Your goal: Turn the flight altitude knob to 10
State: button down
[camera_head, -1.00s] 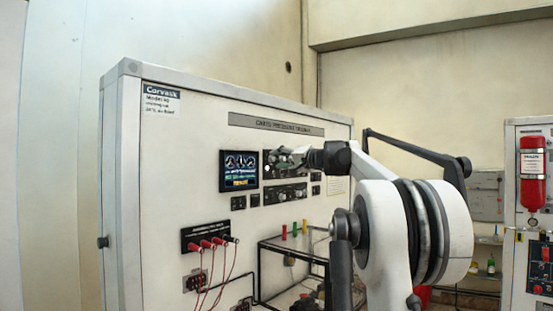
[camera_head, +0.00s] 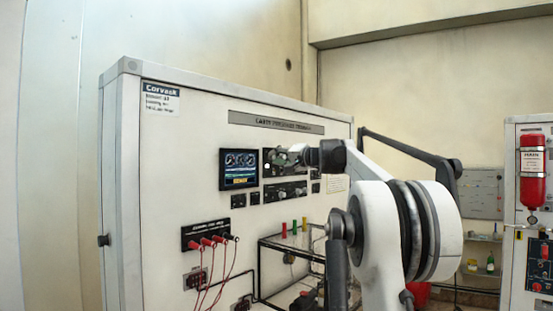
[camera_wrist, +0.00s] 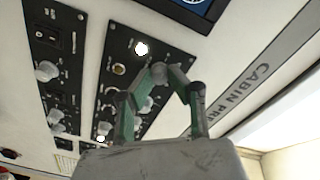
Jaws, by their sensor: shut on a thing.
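The black control panel (camera_wrist: 121,95) crosses the middle of the wrist view, tilted, with several knobs, sockets and white lamps. My gripper (camera_wrist: 160,76) reaches over it with its green-grey fingers shut on a pale round knob (camera_wrist: 159,70). The fingers partly cover this knob, and its label and scale are not readable. In the head view my gripper (camera_head: 300,153) is at the upper black panel (camera_head: 271,168), right of the display (camera_head: 239,169). My wrist hides part of that panel.
A second black panel with grey knobs (camera_wrist: 47,71) lies left in the wrist view. A fire extinguisher (camera_head: 533,172) is far right.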

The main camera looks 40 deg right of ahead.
jog(key=shift+r+m, duration=0.1)
jog(key=shift+m, duration=0.2)
jog(key=m+p, duration=0.1)
jog(key=m, duration=0.2)
jog(key=shift+p, duration=0.4)
jog(key=shift+m+p, duration=0.65)
jog(key=shift+m, duration=1.85)
jog(key=c, duration=1.6)
grip_release()
jog(key=shift+c, duration=0.2)
jog(key=shift+s, duration=0.1)
jog(key=s+d, duration=0.1)
jog(key=s, duration=1)
jog(key=shift+s+d+r, duration=0.2)
jog(key=shift+s+r, duration=0.05)
jog(key=shift+s, duration=0.1)
